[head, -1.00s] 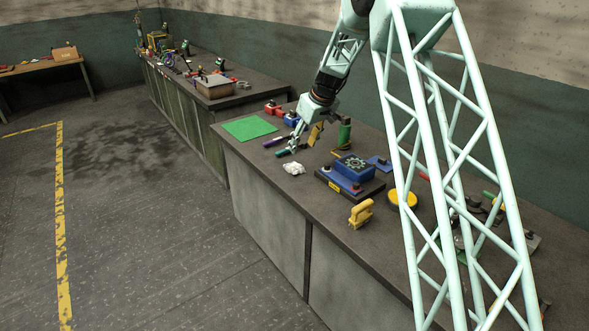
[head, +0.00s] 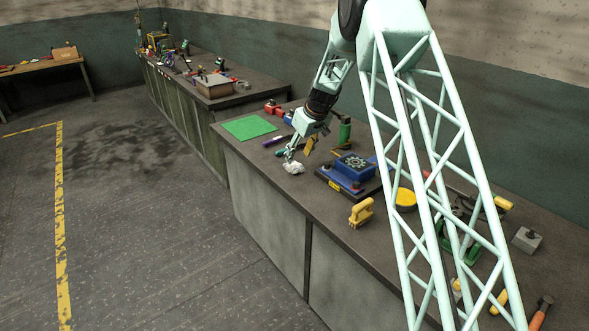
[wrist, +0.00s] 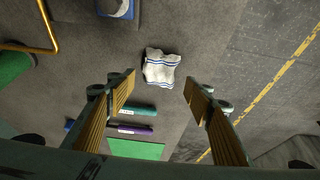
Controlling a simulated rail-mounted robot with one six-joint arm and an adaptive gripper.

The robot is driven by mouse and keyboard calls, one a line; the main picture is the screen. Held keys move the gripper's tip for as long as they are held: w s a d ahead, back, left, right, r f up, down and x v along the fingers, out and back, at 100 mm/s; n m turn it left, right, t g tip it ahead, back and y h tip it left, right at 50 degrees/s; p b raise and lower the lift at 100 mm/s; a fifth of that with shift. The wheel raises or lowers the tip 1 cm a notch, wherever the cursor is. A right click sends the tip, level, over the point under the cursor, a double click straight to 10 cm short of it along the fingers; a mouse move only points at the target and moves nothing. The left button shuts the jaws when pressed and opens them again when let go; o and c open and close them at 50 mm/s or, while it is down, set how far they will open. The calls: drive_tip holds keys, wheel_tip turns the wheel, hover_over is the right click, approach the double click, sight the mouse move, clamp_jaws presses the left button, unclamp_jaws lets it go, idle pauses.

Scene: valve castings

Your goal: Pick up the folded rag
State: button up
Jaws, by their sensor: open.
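The folded rag (head: 293,167) is white and crumpled and lies on the dark bench near its front edge. In the wrist view the rag (wrist: 161,67) shows blue stripes. It lies ahead of the fingertips, roughly centred between them. My gripper (wrist: 159,80) is open and empty, with its two ribbed yellow-brown fingers wide apart. In the head view my gripper (head: 291,153) is just above and behind the rag. I cannot tell the exact height; the rag looks apart from the fingers.
A teal marker (wrist: 137,110) and a purple marker (wrist: 131,129) lie beside the rag, with a green mat (head: 249,127) beyond. A blue fixture (head: 352,170) stands right of it, and a yellow block-shaped tool (head: 361,212) nearer. A green cylinder (head: 345,130) stands behind.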

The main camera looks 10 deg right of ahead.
sight(295, 165)
drive_tip(key=shift+x, duration=0.75)
drive_tip(key=shift+b+x, duration=0.35)
drive_tip(key=shift+x, duration=2.25)
drive_tip(key=c, duration=1)
